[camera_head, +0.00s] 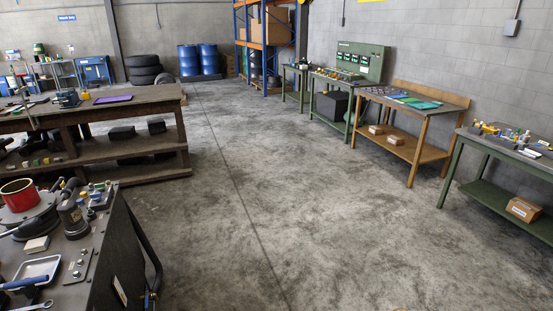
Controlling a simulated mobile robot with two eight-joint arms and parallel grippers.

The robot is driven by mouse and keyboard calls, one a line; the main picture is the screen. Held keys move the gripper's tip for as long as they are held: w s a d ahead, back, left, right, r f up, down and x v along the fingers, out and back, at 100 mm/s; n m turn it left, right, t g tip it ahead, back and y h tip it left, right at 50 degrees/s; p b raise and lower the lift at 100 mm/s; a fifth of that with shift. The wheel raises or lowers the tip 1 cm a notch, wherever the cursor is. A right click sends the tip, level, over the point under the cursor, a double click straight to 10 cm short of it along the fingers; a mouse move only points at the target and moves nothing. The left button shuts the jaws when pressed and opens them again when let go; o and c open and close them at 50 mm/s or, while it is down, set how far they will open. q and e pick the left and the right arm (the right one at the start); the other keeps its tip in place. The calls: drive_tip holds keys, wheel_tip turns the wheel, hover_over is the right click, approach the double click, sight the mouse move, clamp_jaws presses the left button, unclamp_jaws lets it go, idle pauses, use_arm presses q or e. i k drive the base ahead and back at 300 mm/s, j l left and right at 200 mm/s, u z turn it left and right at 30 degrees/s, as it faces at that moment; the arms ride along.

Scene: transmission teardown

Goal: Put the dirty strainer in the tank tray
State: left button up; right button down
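Neither of my grippers is in view. I cannot pick out the dirty strainer for certain in this view. A shallow silver tray (39,268) lies on the dark cart (88,262) at the lower left; I cannot tell whether it is the tank tray. A blue-handled tool (20,284) lies across its near edge. A red open-topped can (18,195) stands at the back of the same cart.
A wooden workbench (160,92) stands at the left. Several tables line the right wall, including a wooden one (445,98) and a green one (480,143). Blue drums (208,58) and tires (143,70) stand at the back. The middle floor (290,190) is clear.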

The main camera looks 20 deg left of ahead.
sight(37, 274)
drive_tip(key=i+j+u, duration=0.15)
drive_tip(key=i+u, duration=0.35)
drive_tip(key=i+l+u, duration=0.1)
drive_tip(key=i+u, duration=0.35)
drive_tip(key=i, duration=0.15)
drive_tip(key=i+z, duration=0.15)
drive_tip(key=i, duration=0.55)
drive_tip(key=i+j+z, duration=0.15)
drive_tip(key=i, duration=0.5)
drive_tip(key=i+z, duration=0.2)
drive_tip(key=z, duration=8.7)
